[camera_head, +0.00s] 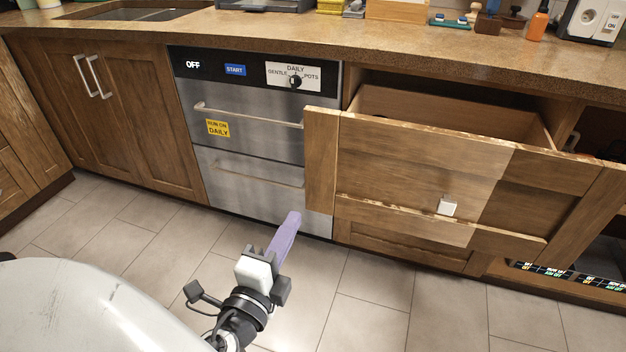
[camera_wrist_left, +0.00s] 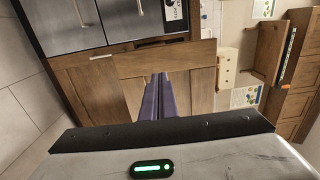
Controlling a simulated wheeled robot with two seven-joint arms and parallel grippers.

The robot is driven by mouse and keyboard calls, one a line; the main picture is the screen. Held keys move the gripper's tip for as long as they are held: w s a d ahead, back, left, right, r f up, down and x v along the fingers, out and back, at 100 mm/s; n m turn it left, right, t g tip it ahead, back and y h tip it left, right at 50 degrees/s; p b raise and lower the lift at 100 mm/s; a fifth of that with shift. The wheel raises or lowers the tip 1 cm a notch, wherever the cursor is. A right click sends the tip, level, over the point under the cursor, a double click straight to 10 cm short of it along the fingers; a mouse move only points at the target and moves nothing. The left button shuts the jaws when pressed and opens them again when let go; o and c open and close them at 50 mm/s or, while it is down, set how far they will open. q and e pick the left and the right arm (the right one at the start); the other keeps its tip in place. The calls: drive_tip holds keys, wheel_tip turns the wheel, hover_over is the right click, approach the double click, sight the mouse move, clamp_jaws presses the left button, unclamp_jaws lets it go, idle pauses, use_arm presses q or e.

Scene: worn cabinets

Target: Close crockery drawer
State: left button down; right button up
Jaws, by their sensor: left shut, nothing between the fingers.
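The crockery drawer (camera_head: 420,165) is a wooden drawer that stands pulled out under the counter on the right, its inside partly visible from above. Its worn front has a small white handle (camera_head: 447,206). My left gripper (camera_head: 294,217) has purple fingers, which are shut with nothing between them. It is left of the drawer front, in front of the steel dishwasher, and appears apart from the drawer. In the left wrist view the shut fingers (camera_wrist_left: 157,97) point toward wooden cabinet fronts. My right gripper is not in view.
The steel dishwasher (camera_head: 240,165) with two bar handles stands left of the drawer. A wooden cabinet (camera_head: 110,120) is further left. An open dark compartment (camera_head: 600,245) lies at the far right. The counter (camera_head: 400,60) holds several items. The tiled floor (camera_head: 365,300) ahead is clear.

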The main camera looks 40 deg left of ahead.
use_arm(q)
drive_tip(key=p, duration=0.4)
approach(319, 173)
drive_tip(key=x, duration=0.5)
drive_tip(key=shift+w+a+f, duration=0.1)
drive_tip(key=shift+w+a, duration=0.15)
drive_tip(key=shift+w, duration=0.45)
drive_tip(key=shift+w, duration=0.1)
